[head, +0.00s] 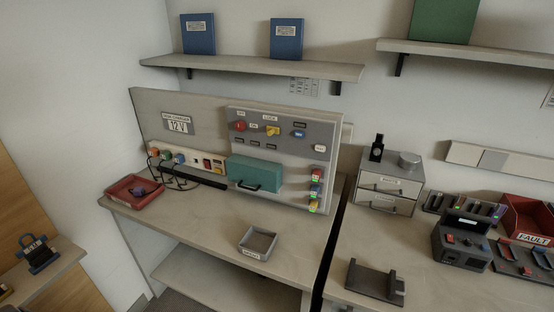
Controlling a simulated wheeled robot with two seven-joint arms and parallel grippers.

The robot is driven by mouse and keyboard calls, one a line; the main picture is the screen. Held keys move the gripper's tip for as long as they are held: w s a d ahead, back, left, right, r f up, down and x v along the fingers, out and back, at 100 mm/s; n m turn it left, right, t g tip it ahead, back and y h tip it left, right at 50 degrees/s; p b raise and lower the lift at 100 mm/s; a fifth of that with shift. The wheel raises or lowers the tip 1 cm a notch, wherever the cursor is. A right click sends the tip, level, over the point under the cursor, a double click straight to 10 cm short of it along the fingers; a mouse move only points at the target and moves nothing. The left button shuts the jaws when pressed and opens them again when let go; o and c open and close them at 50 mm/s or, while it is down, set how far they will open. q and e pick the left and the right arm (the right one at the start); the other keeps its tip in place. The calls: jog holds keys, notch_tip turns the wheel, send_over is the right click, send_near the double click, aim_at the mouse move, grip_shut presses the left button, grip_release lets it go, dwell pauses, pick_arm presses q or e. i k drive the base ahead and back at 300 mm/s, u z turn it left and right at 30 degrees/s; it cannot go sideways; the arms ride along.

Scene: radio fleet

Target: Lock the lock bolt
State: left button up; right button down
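A grey panel (293,165) stands at the back of the left bench. Near its top, under a label that seems to read LOCK, is a small yellow part (272,131), which may be the lock bolt. Its exact position is too small to tell. A red knob (239,126) is to its left and a blue knob (298,134) to its right. A teal box-shaped cover with a dark handle (255,174) is lower on the panel. Neither of my grippers shows in the head view.
The left bench (200,220) holds a red tray (125,198) and a small grey open tray (246,251); its front is otherwise clear. A gap separates it from the right bench with a drawer unit (372,199), a dark cradle (364,284) and radio gear (462,240). Shelves (250,66) hang above.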

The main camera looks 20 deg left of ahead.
aim_at(271, 130)
jog(key=z, duration=1.65)
jog(key=k, duration=0.5)
jog(key=u, duration=1.05)
